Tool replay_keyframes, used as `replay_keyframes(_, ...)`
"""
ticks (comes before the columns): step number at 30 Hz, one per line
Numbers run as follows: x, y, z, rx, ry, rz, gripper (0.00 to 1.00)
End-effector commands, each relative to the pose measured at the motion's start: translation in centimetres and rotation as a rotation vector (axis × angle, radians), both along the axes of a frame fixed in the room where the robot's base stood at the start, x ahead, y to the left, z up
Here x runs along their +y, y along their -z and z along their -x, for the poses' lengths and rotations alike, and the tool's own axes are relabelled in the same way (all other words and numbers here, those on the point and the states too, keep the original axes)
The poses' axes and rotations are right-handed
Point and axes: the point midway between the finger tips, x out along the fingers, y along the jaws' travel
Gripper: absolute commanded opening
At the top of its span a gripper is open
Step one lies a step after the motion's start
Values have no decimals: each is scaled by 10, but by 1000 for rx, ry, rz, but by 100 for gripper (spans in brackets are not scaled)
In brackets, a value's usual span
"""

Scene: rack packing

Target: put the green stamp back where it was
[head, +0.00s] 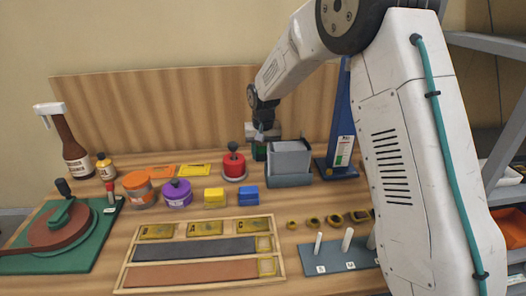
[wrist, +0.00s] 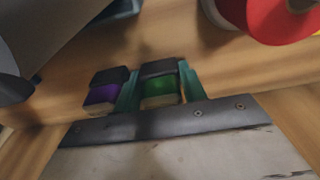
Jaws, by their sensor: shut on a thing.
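The green stamp (wrist: 160,92), with a black top, is between the two teal fingers of my gripper (wrist: 160,88) in the wrist view. My gripper is shut on it. In the head view my gripper (head: 262,138) is at the back of the table, behind and left of the grey bin, with a bit of dark green (head: 260,152) below it. A purple stamp (wrist: 102,94) with a black top is close beside the left finger. Whether the green stamp touches the table cannot be told.
A red round pot (head: 233,166) stands just left of my gripper, and the grey bin (head: 289,160) just right. A blue upright stand (head: 340,130) is farther right. Yellow (head: 214,196) and blue (head: 248,195) blocks stand in front, behind a wooden tray (head: 200,229).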

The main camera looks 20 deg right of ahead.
Motion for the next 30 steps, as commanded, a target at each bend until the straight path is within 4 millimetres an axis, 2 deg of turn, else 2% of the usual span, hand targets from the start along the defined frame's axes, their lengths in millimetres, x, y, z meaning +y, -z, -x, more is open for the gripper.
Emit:
replay_keyframes(10,0,-1,0,0,0,0,50)
replay_keyframes(14,0,-10,1,-2,0,0,50)
replay_keyframes(24,2,-80,9,-3,-1,0,50)
replay_keyframes(30,3,-110,13,-1,-1,0,50)
